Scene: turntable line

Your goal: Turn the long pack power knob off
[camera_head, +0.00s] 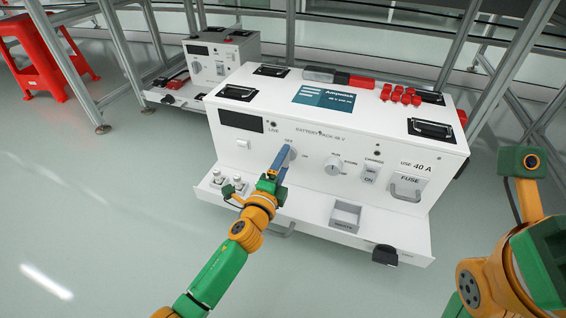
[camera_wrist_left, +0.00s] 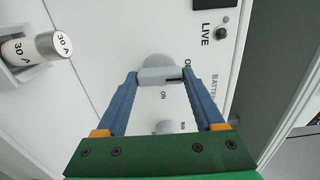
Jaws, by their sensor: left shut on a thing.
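The long white battery pack (camera_head: 315,140) stands in the middle of the head view, its front panel facing me. Its power knob (camera_head: 291,153) sits left of centre on that panel, between OFF and ON labels. My left gripper (camera_head: 283,160) is shut on the knob, and its blue fingers cover part of it. In the left wrist view the grey knob (camera_wrist_left: 158,68) has its bar between the two fingertips (camera_wrist_left: 161,78). A dark mark shows near the bar's right end, and part of the OFF label is hidden. My right gripper is not in view, only parts of that arm.
A second, smaller power unit (camera_head: 222,58) stands behind at the left. The pack's front ledge carries fuses (camera_head: 228,189) and a small grey tray (camera_head: 345,216). A second knob (camera_head: 334,165) and a switch (camera_head: 370,174) are right of the power knob. A red stool (camera_head: 45,50) is far left.

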